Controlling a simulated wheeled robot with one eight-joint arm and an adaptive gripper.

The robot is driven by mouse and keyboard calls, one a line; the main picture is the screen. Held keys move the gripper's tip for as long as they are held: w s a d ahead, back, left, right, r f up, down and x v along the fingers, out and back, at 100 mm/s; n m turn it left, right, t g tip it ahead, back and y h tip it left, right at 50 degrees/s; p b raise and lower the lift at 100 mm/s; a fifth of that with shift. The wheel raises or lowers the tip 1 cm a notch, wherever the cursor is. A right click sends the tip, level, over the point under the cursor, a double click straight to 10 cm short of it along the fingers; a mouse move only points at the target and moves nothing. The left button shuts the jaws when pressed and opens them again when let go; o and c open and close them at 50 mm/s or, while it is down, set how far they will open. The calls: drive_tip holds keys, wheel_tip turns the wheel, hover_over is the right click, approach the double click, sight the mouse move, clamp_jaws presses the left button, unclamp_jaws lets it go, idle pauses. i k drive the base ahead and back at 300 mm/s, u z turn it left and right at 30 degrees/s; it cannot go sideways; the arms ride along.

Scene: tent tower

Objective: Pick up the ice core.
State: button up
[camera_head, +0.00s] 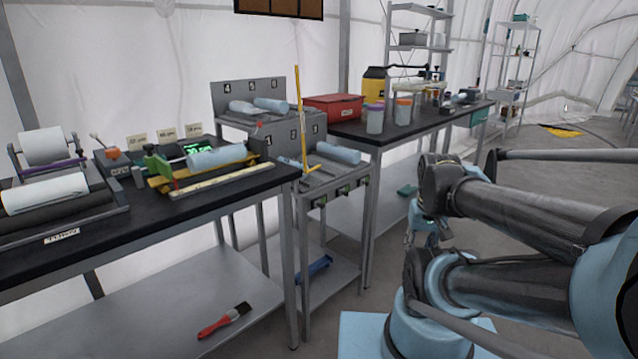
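Several pale blue cylinders look like ice cores, and I cannot tell which one is meant. One ice core (216,158) lies on its side on a yellow and green cradle on the near dark-topped bench. Another pale cylinder (338,153) lies on the lower level of a grey numbered rack. Two more, a blue one (271,104) and a paler one (243,108), lie on the rack's upper level. My arm shows at the right, folded over the floor and apart from all of them.
White rolls (45,192) sit at the near bench's left end. A yellow upright rod (300,115) stands at the rack. The back bench holds a red box (333,107), jars (374,119) and a yellow container (375,85). A red-handled brush (224,320) lies on the lower shelf. Open floor lies at right.

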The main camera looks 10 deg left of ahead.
sight(272, 105)
drive_tip(key=u, duration=0.5)
drive_tip(key=i, duration=0.75)
drive_tip(key=u, duration=0.45)
